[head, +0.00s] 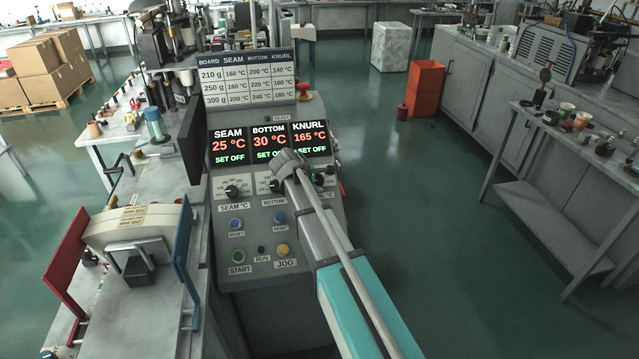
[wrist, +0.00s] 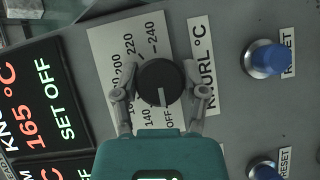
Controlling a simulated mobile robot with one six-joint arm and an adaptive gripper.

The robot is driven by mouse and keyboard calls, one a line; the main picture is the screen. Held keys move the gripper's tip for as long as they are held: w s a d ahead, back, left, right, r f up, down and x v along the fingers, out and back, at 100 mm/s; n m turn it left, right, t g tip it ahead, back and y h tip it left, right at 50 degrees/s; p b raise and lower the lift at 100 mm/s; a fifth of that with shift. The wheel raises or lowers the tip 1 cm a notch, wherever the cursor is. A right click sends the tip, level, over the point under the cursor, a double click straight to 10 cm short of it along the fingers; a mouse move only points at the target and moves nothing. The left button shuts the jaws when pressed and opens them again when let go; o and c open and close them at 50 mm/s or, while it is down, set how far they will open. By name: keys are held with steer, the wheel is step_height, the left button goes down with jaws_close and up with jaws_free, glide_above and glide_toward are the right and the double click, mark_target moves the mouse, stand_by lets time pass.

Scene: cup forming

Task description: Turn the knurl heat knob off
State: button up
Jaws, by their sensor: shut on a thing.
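The knurl heat knob (wrist: 160,82) is round and black with a white pointer line. In the wrist view its pointer faces the OFF mark on the white dial plate (wrist: 110,45). My gripper (wrist: 158,84) has a finger on either side of the knob and is shut on it. The knurl display (wrist: 22,110) reads 165 °C in red with SET OFF in green. It also shows in the head view (head: 311,139). In the head view my arm reaches over the panel, and my fingertips are hidden from sight.
Blue reset buttons (wrist: 267,58) sit to the right of the knob in the wrist view. In the head view the seam knob (head: 232,191) is left of my arm, above the green start button (head: 238,257). Open floor lies right of the panel.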

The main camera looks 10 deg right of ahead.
stand_by(0.3)
steer(key=o, duration=1.2)
steer(key=shift+c, duration=0.2)
steer(key=shift+s+d+r, duration=0.1)
steer(key=shift+s+d, duration=0.25)
steer(key=s+d+m, duration=0.2)
steer(key=s, duration=0.1)
steer(key=shift+s+d, duration=0.2)
steer(key=s+f+m, duration=0.1)
steer(key=s, duration=0.1)
steer(key=s+m+g+y, duration=0.1)
steer(key=s, duration=0.2)
steer(key=s+f+m, duration=0.1)
steer(key=s+m, duration=0.1)
steer(key=shift+s+d+f+g+y, duration=0.25)
steer(key=shift+d+f+g+y, duration=0.05)
steer(key=shift+d+g+y, duration=0.1)
steer(key=s+a+f+m+g+y, duration=0.1)
steer(key=s+m, duration=0.3)
steer(key=s, duration=0.4)
steer(key=s+a+f+m+g+y, duration=0.1)
steer(key=s+a+m+g+y, duration=0.1)
steer(key=s, duration=0.7)
steer(key=shift+s+a+f+m+y, duration=0.35)
steer(key=shift+m+y, duration=0.55)
steer(key=shift+y, duration=0.3)
